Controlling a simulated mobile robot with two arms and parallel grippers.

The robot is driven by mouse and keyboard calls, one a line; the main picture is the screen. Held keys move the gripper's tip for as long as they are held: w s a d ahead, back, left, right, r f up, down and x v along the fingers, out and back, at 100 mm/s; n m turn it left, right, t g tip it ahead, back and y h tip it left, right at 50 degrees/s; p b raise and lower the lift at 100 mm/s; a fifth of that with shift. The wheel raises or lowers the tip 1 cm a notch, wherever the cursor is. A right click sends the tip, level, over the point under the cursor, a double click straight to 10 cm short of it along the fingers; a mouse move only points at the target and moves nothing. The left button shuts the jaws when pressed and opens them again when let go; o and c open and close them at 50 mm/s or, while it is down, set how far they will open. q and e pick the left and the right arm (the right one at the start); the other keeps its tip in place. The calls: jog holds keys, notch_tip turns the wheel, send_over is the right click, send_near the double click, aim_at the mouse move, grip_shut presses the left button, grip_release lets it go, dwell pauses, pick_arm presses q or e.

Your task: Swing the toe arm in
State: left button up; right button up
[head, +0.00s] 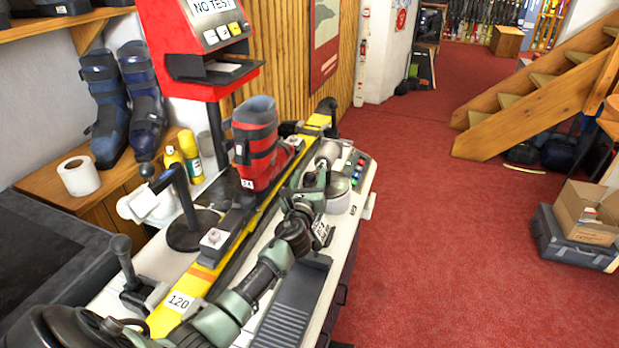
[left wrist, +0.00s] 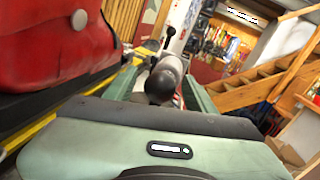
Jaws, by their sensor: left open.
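A red ski boot (head: 255,145) stands on a yellow ski (head: 210,275) along the bench; its side also fills the left of the left wrist view (left wrist: 50,45). My left gripper (head: 322,172) is open beside the boot's toe, on the aisle side. In the left wrist view, a dark round knob (left wrist: 162,82) lies ahead of the gripper body, with the green fingers to either side. It seems to be the toe arm's handle; I cannot tell whether the fingers touch it. In the head view the gripper hides most of this spot. My right gripper is not in view.
A black stand with a bent arm (head: 178,182) is behind the ski. A red tester (head: 205,60) rises at the back. A button panel (head: 355,168) is right of the gripper. A grey ribbed tray (head: 290,305) lies at the front.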

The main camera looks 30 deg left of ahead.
pick_arm(q)
grip_shut()
dwell(1.4)
